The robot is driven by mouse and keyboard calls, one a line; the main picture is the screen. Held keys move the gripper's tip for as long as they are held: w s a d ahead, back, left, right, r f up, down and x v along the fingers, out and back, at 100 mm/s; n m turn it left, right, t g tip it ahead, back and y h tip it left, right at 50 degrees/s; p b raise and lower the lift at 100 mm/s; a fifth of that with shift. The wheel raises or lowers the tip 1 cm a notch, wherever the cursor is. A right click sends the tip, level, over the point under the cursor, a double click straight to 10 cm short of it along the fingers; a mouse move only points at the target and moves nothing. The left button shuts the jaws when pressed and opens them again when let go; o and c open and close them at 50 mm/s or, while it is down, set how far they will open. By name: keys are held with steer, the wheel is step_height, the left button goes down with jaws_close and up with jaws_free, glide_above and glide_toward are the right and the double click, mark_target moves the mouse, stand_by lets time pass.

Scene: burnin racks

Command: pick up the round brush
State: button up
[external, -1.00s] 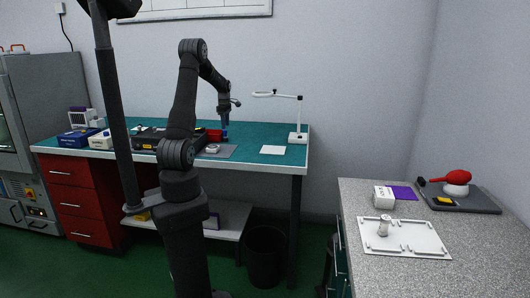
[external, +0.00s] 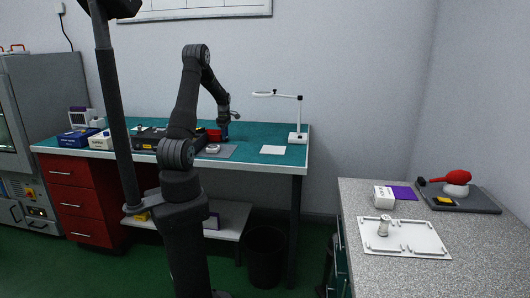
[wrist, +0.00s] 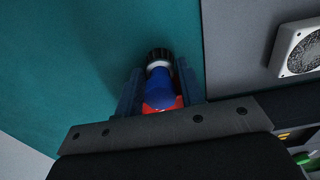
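The round brush (wrist: 158,72) shows in the wrist view with a dark round end, a pale ring and a blue body. It lies between the two fingers of my gripper (wrist: 160,80), with little or no gap on either side; I cannot tell whether they press on it. A red surface (wrist: 163,105) shows below the blue body. In the external view my gripper (external: 223,124) points down at the green bench, beside a red container (external: 214,135). The brush is too small to make out clearly there.
The green bench top (external: 262,135) has a grey mat (external: 222,154) with a small fan (external: 212,149), also in the wrist view (wrist: 298,48). A white lamp (external: 298,125) and a white sheet (external: 272,150) are to the right. Boxes (external: 101,140) stand to the left.

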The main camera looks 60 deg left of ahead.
steer(key=c, duration=0.5)
steer(key=shift+c, duration=0.3)
